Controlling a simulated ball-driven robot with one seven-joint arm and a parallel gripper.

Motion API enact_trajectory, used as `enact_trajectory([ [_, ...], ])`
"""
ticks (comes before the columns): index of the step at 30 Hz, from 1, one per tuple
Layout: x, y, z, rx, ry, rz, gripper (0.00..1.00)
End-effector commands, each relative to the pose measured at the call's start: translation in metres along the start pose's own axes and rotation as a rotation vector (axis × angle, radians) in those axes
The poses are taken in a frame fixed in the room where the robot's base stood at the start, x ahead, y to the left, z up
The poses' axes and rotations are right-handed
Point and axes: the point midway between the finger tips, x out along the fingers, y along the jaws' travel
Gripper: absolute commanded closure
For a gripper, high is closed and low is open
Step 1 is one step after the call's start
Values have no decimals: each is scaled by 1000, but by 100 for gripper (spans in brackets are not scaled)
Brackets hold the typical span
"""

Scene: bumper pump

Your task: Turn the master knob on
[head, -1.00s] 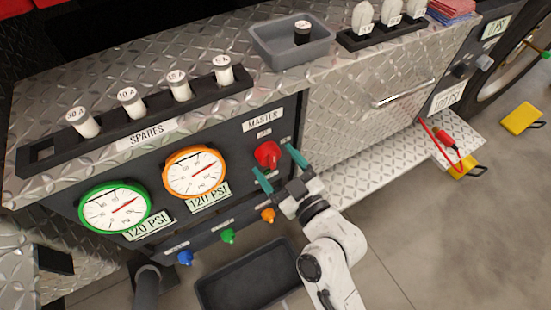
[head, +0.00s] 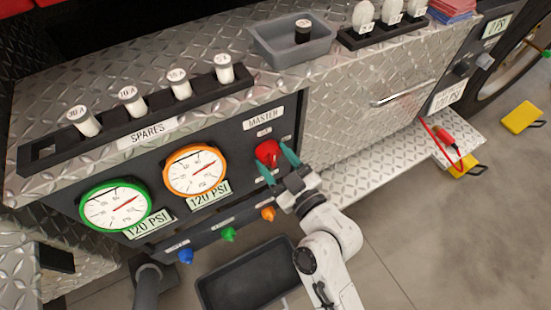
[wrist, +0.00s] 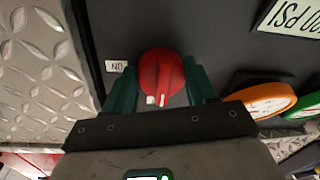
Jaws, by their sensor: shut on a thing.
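The red master knob (head: 267,152) sits on the dark panel under the MASTER label (head: 263,119). My gripper (head: 279,166) is at the knob, with its teal fingers on either side of it. In the wrist view the red knob (wrist: 161,76) is between the two fingers (wrist: 160,92), and the gripper is shut on it. A small label reading "NO", upside down in this view, is left of the knob (wrist: 116,66). A white mark shows at the knob's lower edge. The fingers hide part of the knob's sides.
Two gauges, green-rimmed (head: 115,206) and orange-rimmed (head: 195,171), are left of the knob. Blue (head: 186,257), green (head: 229,234) and orange (head: 268,214) small knobs sit below. A dark tray (head: 247,277) lies beneath. A drawer handle (head: 402,93) is at right.

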Motion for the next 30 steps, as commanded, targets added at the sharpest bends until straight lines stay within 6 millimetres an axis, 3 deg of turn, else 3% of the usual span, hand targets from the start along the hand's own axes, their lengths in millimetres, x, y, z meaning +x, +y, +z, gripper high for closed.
enact_trajectory([
  [14,0,-1,1,107,8,2,74],
  [30,0,-3,0,584,44,12,74],
])
